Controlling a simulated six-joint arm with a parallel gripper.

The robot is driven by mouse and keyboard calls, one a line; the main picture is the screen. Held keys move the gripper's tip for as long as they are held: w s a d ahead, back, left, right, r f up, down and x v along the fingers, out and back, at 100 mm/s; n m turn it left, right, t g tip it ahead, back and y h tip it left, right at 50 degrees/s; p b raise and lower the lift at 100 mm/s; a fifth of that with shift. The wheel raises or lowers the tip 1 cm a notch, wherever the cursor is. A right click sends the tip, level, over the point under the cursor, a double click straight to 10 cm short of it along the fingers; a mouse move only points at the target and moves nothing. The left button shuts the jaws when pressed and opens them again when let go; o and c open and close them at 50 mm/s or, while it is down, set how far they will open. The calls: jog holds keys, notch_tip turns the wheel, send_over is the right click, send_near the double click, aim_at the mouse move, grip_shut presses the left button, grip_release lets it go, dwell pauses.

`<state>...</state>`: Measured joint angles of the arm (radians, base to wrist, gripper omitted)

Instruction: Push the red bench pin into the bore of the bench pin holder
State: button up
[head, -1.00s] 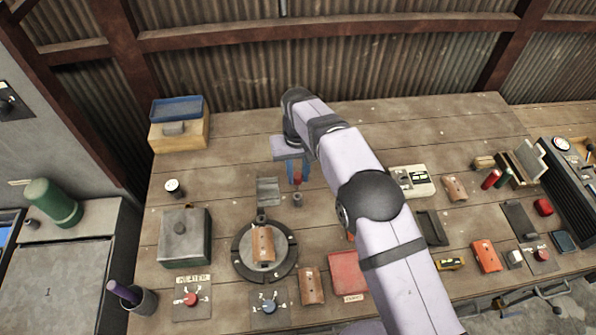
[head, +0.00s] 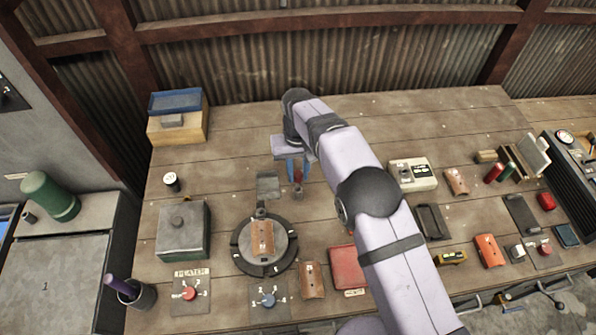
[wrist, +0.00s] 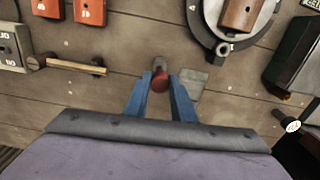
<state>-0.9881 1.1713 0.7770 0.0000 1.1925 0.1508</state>
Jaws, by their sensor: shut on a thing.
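The red bench pin (wrist: 160,79) is held between the two blue fingers of my gripper (wrist: 161,80) in the wrist view. The pin (head: 298,177) also shows between the fingers (head: 298,174) in the head view. A small grey cylinder, which looks like the bench pin holder (wrist: 159,63), stands right by the pin's end. The holder (head: 298,190) shows just below the pin in the head view. The bore is hidden, and I cannot tell whether the pin's tip is in it or only close above.
A grey plate (head: 268,184) lies left of the holder. The round turntable (head: 240,259) carries a brown block nearer the front. A grey box (head: 183,232) stands at left, and a beige device (head: 422,172) at right. Bare planks surround the holder's right side.

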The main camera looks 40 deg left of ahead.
aim_at(298, 182)
jog(key=shift+f+b, duration=1.7)
jog(key=shift+f, duration=0.8)
dwell(1.7)
jog(key=o, duration=0.7)
jog(key=shift+o, duration=0.8)
jog(key=o, duration=0.4)
jog(key=shift+o, duration=0.2)
jog(key=shift+r, duration=0.1)
jog(key=shift+r+p, duration=1.75)
jog(key=shift+r, duration=1.2)
jog(key=shift+d, duration=0.1)
